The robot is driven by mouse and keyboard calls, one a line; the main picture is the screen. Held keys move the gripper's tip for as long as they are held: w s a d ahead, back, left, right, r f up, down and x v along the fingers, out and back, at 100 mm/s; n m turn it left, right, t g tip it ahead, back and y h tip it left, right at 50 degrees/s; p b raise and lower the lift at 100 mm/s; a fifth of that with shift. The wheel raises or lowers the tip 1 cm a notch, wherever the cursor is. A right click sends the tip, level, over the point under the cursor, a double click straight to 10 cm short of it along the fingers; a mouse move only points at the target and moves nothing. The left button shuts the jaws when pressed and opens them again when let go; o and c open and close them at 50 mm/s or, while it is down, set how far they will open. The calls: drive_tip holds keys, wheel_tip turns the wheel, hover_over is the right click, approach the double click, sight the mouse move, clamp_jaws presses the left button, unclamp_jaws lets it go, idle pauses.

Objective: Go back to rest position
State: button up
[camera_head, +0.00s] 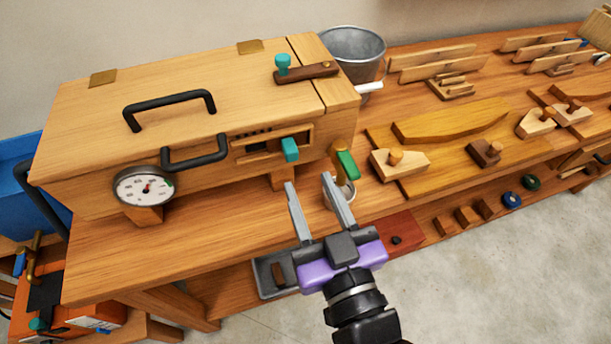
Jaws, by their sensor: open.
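My gripper (306,197) is in the lower middle of the head view, with purple and black housing and two long grey fingers. The fingers are spread apart with nothing held between them. It reaches over the front edge of the wooden bench (236,228). Just beyond the fingertips, a small metal cup (349,191) is partly hidden by the right finger. A green-handled valve (347,163) stands above the cup. I cannot tell whether the right finger touches the cup.
A wooden box (230,90) with black handles, teal levers and a dial gauge (145,187) fills the bench's left. A metal bucket (352,50) stands behind it. Wooden planes and boards (455,119) lie to the right. Bare concrete floor (500,270) is open at lower right.

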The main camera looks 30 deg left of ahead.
drive_tip(key=shift+d, duration=0.1)
idle(0.5)
drive_tip(key=s+d+f+m+t+h, duration=0.2)
drive_tip(key=d+m+t+h, duration=0.1)
drive_tip(key=d, duration=0.7)
drive_tip(key=s+d+f+m+t+h, duration=0.1)
drive_tip(key=s+d+m+t+h, duration=0.2)
drive_tip(key=d, duration=0.7)
drive_tip(key=s+d+f+m+g+h, duration=0.1)
drive_tip(key=s+d+f+m+h, duration=0.1)
drive_tip(key=s+d, duration=0.4)
drive_tip(key=s+d+f+m+g+h, duration=0.1)
drive_tip(key=s+d+f+g+h, duration=0.1)
drive_tip(key=s+d+f+h, duration=0.3)
drive_tip(key=s+d, duration=0.2)
drive_tip(key=s, duration=0.2)
drive_tip(key=shift+s+d+f+m+h, duration=0.2)
drive_tip(key=shift+s+d+m+h, duration=0.1)
drive_tip(key=shift+s+m, duration=0.1)
drive_tip(key=shift+c, duration=0.6)
